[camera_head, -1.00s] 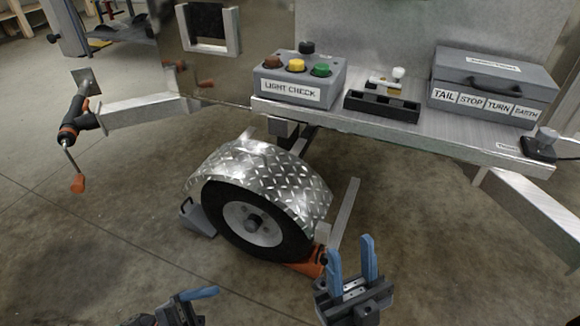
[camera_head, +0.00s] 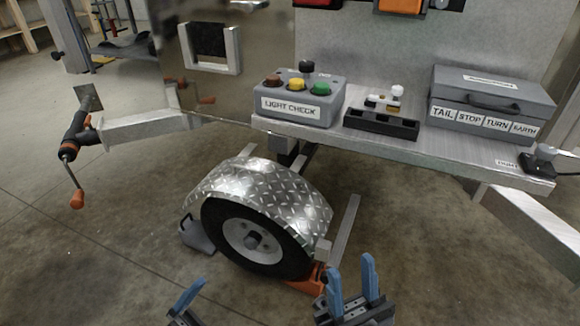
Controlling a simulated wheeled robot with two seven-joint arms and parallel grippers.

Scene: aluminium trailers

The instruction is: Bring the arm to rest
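My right gripper (camera_head: 352,288) is at the bottom centre-right of the head view. Its two blue fingers point up and stand apart, with nothing between them. It is in front of the trailer wheel (camera_head: 254,241) and below the metal shelf (camera_head: 452,151). My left gripper (camera_head: 186,300) is at the bottom edge, left of the right one. One blue finger shows clearly; the rest is cut off by the frame or hidden, so its opening is unclear.
On the shelf are a grey light check box (camera_head: 298,103) with coloured buttons, a black tray (camera_head: 381,124) and a grey labelled case (camera_head: 491,106). An orange wheel chock (camera_head: 306,280) lies by the tyre. A jockey stand (camera_head: 76,140) is at left. The concrete floor at left is clear.

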